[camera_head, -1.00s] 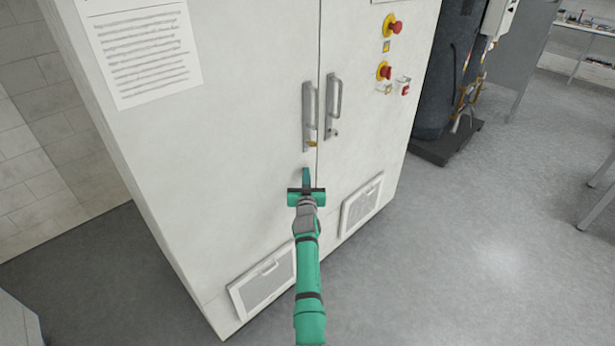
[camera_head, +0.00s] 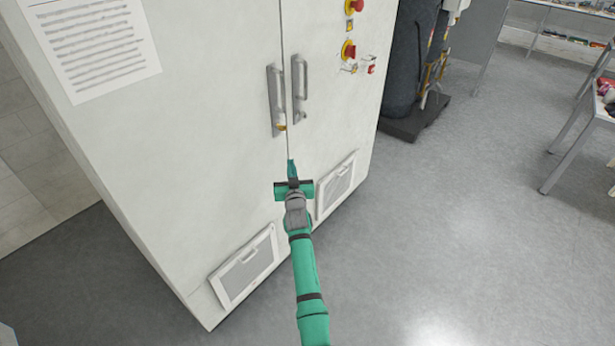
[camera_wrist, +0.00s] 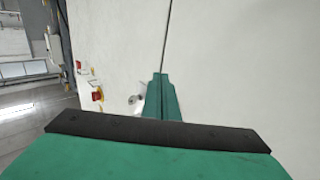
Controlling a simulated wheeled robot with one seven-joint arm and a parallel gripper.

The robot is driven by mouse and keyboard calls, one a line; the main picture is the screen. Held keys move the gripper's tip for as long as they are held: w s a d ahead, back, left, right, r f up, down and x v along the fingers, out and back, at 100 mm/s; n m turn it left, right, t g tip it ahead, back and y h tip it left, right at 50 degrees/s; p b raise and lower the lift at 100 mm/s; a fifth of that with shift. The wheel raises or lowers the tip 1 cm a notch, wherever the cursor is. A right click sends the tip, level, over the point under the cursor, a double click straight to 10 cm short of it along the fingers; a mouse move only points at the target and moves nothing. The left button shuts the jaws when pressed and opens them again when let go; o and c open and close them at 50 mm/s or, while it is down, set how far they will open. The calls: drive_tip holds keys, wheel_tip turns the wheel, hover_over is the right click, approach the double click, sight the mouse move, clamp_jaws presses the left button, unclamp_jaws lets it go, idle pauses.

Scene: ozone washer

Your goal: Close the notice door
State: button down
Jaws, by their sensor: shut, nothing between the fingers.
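The white cabinet has a left door with a printed notice (camera_head: 92,45), so this is the notice door (camera_head: 205,140). It looks flush with the right door (camera_head: 335,115), with a thin seam between them. Each door has a vertical metal handle, the left one (camera_head: 275,100) with a yellow piece at its foot. My gripper (camera_head: 291,168) is shut and empty, below the handles in front of the seam. In the wrist view the green fingertips (camera_wrist: 161,85) are together, pointing at the cabinet face near the seam. I cannot tell whether they touch it.
Red and yellow buttons (camera_head: 349,50) sit on the right door. Low vent panels (camera_head: 245,268) are on both doors. A dark cylinder (camera_head: 410,60) stands on a base to the right. A table (camera_head: 590,125) is at far right. The floor between is clear.

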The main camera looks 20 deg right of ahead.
drive_tip(key=shift+s+d, duration=1.95)
drive_tip(key=shift+s, duration=1.2)
drive_tip(key=s+a+f+y, duration=0.1)
drive_tip(key=s+a+f, duration=0.35)
drive_tip(key=a, duration=0.25)
drive_tip(key=s+a+f, duration=0.4)
drive_tip(key=s+a, duration=0.1)
drive_tip(key=a, duration=0.1)
drive_tip(key=s+a+f+m, duration=0.1)
drive_tip(key=s+a+f, duration=0.2)
drive_tip(key=s+a, duration=0.45)
drive_tip(key=s+a+f, duration=0.3)
drive_tip(key=s+a, duration=0.1)
drive_tip(key=s, duration=0.7)
drive_tip(key=s+a+r+g+y, duration=0.1)
drive_tip(key=s+a, duration=0.2)
drive_tip(key=s, duration=1.5)
drive_tip(key=s+d+r+n+y, duration=0.1)
drive_tip(key=s+r, duration=0.4)
drive_tip(key=s, duration=0.3)
drive_tip(key=s+r+n+g, duration=0.1)
drive_tip(key=s+r+n, duration=0.1)
drive_tip(key=s+r, duration=0.3)
drive_tip(key=s, duration=0.3)
drive_tip(key=shift+s+d+y, duration=0.15)
drive_tip(key=shift+d+y, duration=0.25)
